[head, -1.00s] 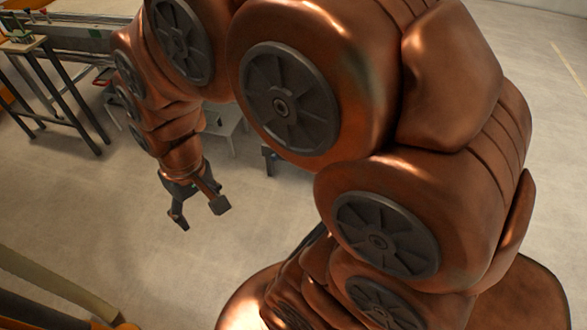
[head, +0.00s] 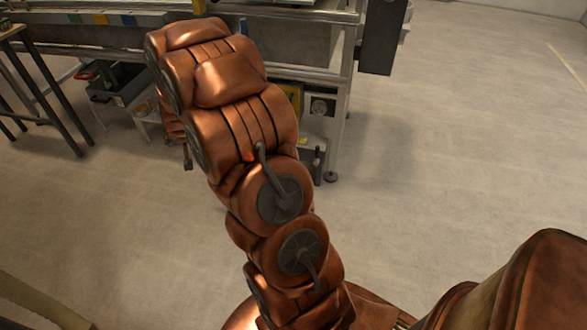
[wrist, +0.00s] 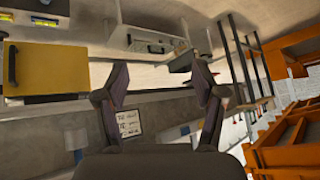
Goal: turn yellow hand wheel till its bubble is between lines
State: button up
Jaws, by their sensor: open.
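My gripper (wrist: 163,88) is open and empty in the wrist view, its two fingers spread apart. In the head view the gripper is mostly hidden behind my arm. The grey metal bench of the sandbed (head: 290,45) runs along the top of the head view, beyond my arm. A yellow box with a dark handle (wrist: 32,66) shows at the left of the wrist view, apart from the fingers.
A dark-legged stand (head: 45,85) is at the far left of the head view. A dark bin (head: 125,88) sits low by the bench. A dark box (head: 380,38) hangs at the bench's right end. Orange framework (wrist: 290,125) fills the wrist view's right. The floor at right is clear.

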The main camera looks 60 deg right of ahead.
jog(key=w+d+f+m+t+h+b, duration=0.1)
jog(key=d+f+m+h+b, duration=0.65)
jog(key=d+f, duration=1.4)
jog(key=s+d+f+g+h+b, duration=0.1)
jog(key=s+d+f+h+b, duration=0.2)
jog(key=s+d+f+b, duration=0.6)
jog(key=s+d+f+g+h+b, duration=0.1)
jog(key=s+d+f+h+b, duration=0.35)
jog(key=d+f, duration=0.4)
jog(key=shift+n+y, duration=0.25)
jog(key=shift+y, duration=0.25)
jog(key=shift+w+d+f+b, duration=0.25)
jog(key=shift+w+d+b, duration=0.1)
jog(key=shift+d, duration=0.45)
jog(key=shift+w+d+f+b, duration=0.25)
jog(key=shift+d+b, duration=0.1)
jog(key=shift+d, duration=0.45)
jog(key=shift+w+d+f+b, duration=0.2)
jog(key=shift+w+d+b, duration=0.15)
jog(key=shift+d, duration=0.45)
jog(key=shift+s, duration=0.1)
jog(key=c, duration=1.1)
